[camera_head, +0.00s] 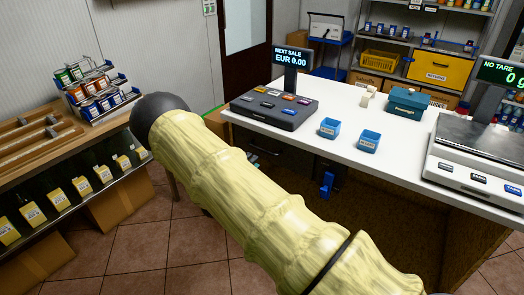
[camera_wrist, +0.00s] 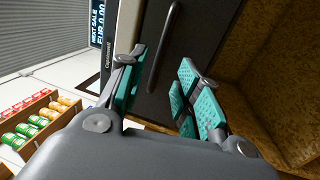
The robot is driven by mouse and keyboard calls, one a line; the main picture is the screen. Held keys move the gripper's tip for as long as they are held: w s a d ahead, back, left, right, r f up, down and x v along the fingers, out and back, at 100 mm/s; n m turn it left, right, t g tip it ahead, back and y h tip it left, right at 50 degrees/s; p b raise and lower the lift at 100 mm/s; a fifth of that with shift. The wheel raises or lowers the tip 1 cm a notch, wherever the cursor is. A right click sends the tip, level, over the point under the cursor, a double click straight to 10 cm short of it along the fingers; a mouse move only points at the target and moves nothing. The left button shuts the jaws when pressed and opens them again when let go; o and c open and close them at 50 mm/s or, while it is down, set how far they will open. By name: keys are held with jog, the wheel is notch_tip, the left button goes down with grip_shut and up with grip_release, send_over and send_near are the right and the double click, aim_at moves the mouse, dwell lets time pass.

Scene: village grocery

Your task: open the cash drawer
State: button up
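The dark cash drawer front (camera_wrist: 200,32) fills the upper middle of the wrist view, with a slim dark bar handle (camera_wrist: 163,48) running lengthwise. My gripper (camera_wrist: 163,75) is open and empty, its teal-padded fingers on either side of the handle in the picture. I cannot tell whether the pads reach around the bar; nothing looks gripped. In the head view the dark drawer unit (camera_head: 286,155) sits under the white counter, partly covered by my arm, which hides most of my gripper. The drawer looks closed.
The till (camera_head: 275,108) with its display stands on the white counter (camera_head: 335,165), near two blue tubs (camera_head: 369,141) and a scale (camera_head: 480,155). A blue fitting (camera_head: 327,184) hangs below the counter edge. A brown panel (camera_wrist: 285,75) lies right of the drawer. Product shelves (camera_head: 75,190) stand left.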

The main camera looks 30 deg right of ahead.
aim_at(262, 149)
jog(key=p+x, duration=0.1)
jog(key=x, duration=0.7)
jog(key=shift+w+d, duration=0.1)
jog(key=shift+d, duration=0.05)
grip_shut()
